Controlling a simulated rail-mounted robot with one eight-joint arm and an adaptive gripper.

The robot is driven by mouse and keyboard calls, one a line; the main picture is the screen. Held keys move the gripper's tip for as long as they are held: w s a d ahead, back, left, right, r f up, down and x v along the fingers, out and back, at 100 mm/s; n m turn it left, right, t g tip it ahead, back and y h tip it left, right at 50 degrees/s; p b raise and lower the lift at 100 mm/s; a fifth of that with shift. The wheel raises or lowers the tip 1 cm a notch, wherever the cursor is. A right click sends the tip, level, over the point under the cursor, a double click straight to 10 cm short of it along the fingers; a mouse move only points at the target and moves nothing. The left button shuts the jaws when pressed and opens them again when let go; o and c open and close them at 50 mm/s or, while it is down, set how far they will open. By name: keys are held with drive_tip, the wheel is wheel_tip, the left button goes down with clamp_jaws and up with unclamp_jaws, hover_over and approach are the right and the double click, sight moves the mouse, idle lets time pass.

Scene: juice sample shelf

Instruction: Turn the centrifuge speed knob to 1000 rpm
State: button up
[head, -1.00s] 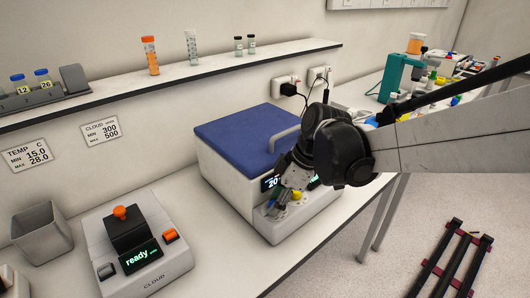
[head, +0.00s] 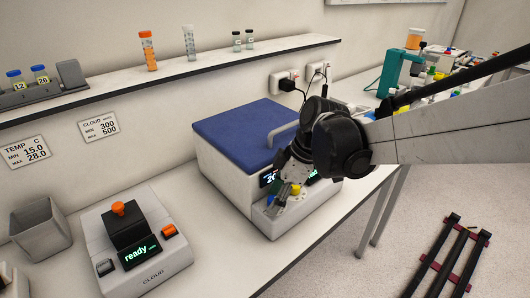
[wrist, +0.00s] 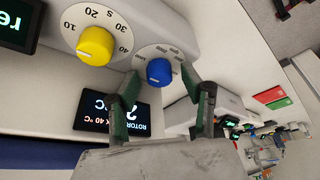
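The centrifuge (head: 222,165) is a white box with a blue lid on the bench in the head view. My gripper (head: 277,205) is at its front panel and hides part of it. In the wrist view, a blue knob (wrist: 159,71) on a printed dial lies between the fingertips of my gripper (wrist: 161,73). The fingers are open, with a small gap visible on each side of the knob. A display (wrist: 110,117) shows "ROTOR" and °C.
A cloud meter (head: 135,245) reading "ready" stands left of the centrifuge, with a grey bin (head: 40,230) farther left. A shelf (head: 200,65) with vials runs above the bench. Bare bench lies between the meter and the centrifuge.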

drive_tip(key=v, duration=1.2)
drive_tip(key=s+d+f+m+t+h, duration=0.4)
drive_tip(key=s+d+m, duration=0.5)
drive_tip(key=m, duration=0.7)
drive_tip(key=shift+s+d+f+m+t, duration=0.3)
drive_tip(key=shift+s+f+t, duration=0.35)
drive_tip(key=shift+s+t, duration=0.9)
drive_tip(key=shift+s+g, duration=0.3)
drive_tip(key=shift+g, duration=0.05)
